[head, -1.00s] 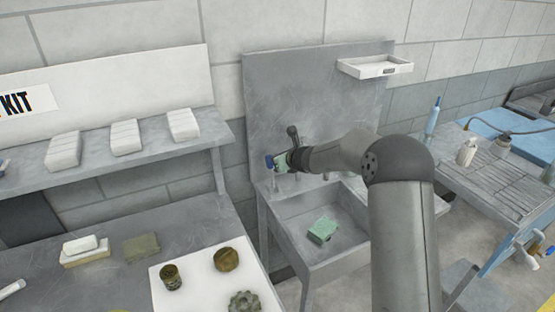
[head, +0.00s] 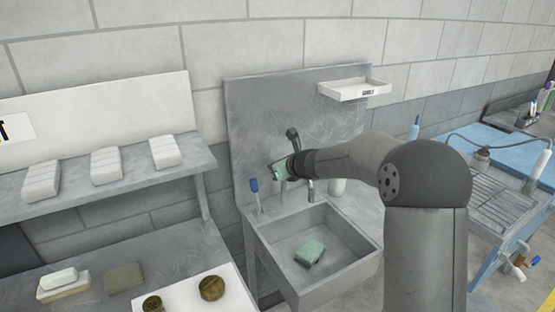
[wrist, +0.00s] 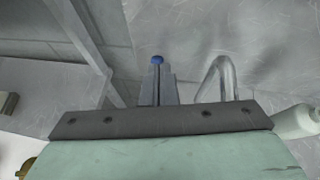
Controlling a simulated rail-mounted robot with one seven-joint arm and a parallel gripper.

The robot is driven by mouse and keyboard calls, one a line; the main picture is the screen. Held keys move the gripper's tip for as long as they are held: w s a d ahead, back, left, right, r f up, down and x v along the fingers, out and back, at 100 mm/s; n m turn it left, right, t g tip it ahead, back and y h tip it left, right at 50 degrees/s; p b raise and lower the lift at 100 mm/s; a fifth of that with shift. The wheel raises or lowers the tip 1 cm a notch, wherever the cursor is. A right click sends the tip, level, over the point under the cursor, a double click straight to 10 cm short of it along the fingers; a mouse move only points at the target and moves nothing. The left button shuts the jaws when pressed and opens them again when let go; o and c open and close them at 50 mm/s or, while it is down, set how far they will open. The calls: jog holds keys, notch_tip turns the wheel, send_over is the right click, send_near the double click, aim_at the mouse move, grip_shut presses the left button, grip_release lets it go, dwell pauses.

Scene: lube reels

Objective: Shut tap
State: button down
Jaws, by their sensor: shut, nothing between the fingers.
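The tap's curved metal spout (head: 311,190) stands at the back of the grey sink (head: 303,225). Its upright lever with a blue end (head: 254,186) stands to the left of the spout. My gripper (head: 271,170) is shut and empty, above the sink's back edge and just right of the lever's top in the head view. In the wrist view, the blue end (wrist: 157,60) shows just beyond the tips of my gripper (wrist: 158,78), and the spout (wrist: 220,78) is to the right. I cannot tell whether water runs.
A green sponge (head: 310,252) lies in the sink. A pale bottle (head: 337,187) stands right of the spout, behind my arm. A white tray shelf (head: 354,90) hangs on the back panel (head: 260,115). A workbench with a shelf (head: 110,180) stands to the left.

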jog(key=shift+s+d+r, duration=0.15)
jog(key=shift+d+r, duration=0.05)
jog(key=shift+r, duration=0.4)
jog(key=shift+s+d+r, duration=0.15)
jog(key=shift+d+r, duration=0.05)
jog(key=shift+r, duration=0.4)
jog(key=s+d+n+g+h, duration=0.15)
jog(key=s+n+g, duration=0.35)
jog(key=s+n, duration=1.2)
jog(key=s+d+f+n+g+h, duration=0.1)
jog(key=s+d+f+n+h, duration=0.1)
jog(key=s, duration=0.7)
jog(key=s+d+f+n+g+h, duration=0.1)
jog(key=s+d+n, duration=0.4)
jog(key=s, duration=0.5)
jog(key=s+d+f+n+g+h, duration=0.2)
jog(key=s+d, duration=0.3)
jog(key=s, duration=0.5)
jog(key=shift+d+f+n+h, duration=0.35)
jog(key=shift+f+n+h, duration=0.1)
jog(key=shift+f+n, duration=0.4)
